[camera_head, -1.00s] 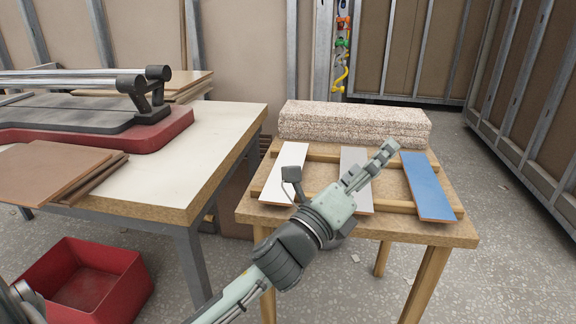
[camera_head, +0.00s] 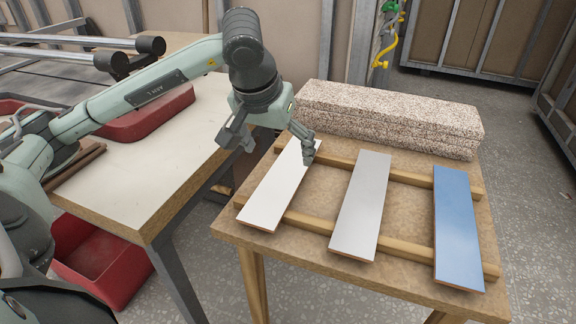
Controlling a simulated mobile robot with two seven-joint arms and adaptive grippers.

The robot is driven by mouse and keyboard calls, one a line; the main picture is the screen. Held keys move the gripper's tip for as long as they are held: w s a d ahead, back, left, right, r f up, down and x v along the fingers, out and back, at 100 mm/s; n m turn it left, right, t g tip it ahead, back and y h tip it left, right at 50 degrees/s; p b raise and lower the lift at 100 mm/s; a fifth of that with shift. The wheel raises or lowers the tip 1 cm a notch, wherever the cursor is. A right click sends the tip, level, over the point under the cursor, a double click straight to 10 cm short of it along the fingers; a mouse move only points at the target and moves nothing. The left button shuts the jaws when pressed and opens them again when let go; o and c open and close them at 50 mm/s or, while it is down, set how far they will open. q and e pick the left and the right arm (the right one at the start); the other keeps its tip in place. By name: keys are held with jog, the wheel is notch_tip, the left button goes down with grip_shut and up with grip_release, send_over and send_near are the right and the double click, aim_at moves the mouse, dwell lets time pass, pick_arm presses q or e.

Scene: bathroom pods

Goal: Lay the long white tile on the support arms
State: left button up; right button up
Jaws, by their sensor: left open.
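The long white tile (camera_head: 279,190) lies across two wooden rails (camera_head: 408,178) at the left end of a small wooden table (camera_head: 300,258). My left gripper (camera_head: 275,150) is open above the white tile's far end, fingers pointing down. One finger is at the tile's right edge and the other is to its left; I cannot tell if either touches it. A grey tile (camera_head: 361,208) and a blue tile (camera_head: 459,228) lie on the same rails to the right. The support arms could be the metal bars (camera_head: 75,40) at upper left, but I cannot be sure. My right gripper is not in view.
A workbench (camera_head: 150,195) stands left of the small table, with a red-based machine (camera_head: 150,118) on it. A speckled slab stack (camera_head: 390,118) is behind the tiles. A red bin (camera_head: 105,265) sits on the floor below the bench.

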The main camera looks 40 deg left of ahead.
aim_at(286, 173)
pick_arm(q)
jog(key=x, duration=0.7)
jog(key=shift+w+a+p, duration=0.1)
jog(key=shift+w+p, duration=0.15)
jog(key=shift+p, duration=0.05)
jog(key=c, duration=1.5)
jog(key=shift+c, duration=0.5)
jog(key=shift+r, duration=0.15)
